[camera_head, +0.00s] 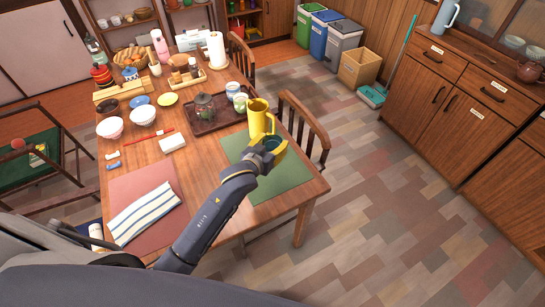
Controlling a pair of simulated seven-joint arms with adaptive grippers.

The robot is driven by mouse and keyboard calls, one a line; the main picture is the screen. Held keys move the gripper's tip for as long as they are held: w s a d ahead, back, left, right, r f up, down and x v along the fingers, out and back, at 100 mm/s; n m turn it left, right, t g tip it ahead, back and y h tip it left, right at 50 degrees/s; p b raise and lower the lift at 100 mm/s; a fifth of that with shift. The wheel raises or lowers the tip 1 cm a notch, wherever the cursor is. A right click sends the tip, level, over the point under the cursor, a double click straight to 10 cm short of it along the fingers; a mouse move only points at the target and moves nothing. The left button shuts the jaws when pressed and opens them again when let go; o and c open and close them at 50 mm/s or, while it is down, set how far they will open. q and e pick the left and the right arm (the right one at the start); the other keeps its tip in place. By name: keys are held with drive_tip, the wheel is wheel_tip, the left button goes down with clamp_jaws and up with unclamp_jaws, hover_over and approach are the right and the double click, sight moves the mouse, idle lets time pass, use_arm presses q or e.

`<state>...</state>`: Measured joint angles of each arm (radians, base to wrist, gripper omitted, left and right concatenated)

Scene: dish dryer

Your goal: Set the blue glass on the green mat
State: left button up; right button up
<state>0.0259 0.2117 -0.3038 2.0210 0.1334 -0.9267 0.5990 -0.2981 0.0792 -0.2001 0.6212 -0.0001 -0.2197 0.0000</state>
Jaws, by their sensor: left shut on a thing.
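The green mat (282,180) lies on the near right corner of the dining table. A yellow pitcher (258,116) stands at the mat's far side. My left gripper (272,146) is over the mat, just in front of the pitcher. It is shut on a small bluish thing that looks like the blue glass, mostly hidden by the fingers. I cannot tell whether the glass touches the mat or hangs above it. My right gripper is not in view.
A dark tray (205,125) with a lantern and cups lies behind the mat. A chair (305,125) stands at the table's right edge. The mat's near part is clear.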

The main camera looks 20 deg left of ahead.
use_arm(q)
drive_tip(key=shift+f, duration=3.55)
drive_tip(key=shift+f, duration=0.1)
drive_tip(key=o, duration=1.3)
drive_tip(key=v, duration=1.2)
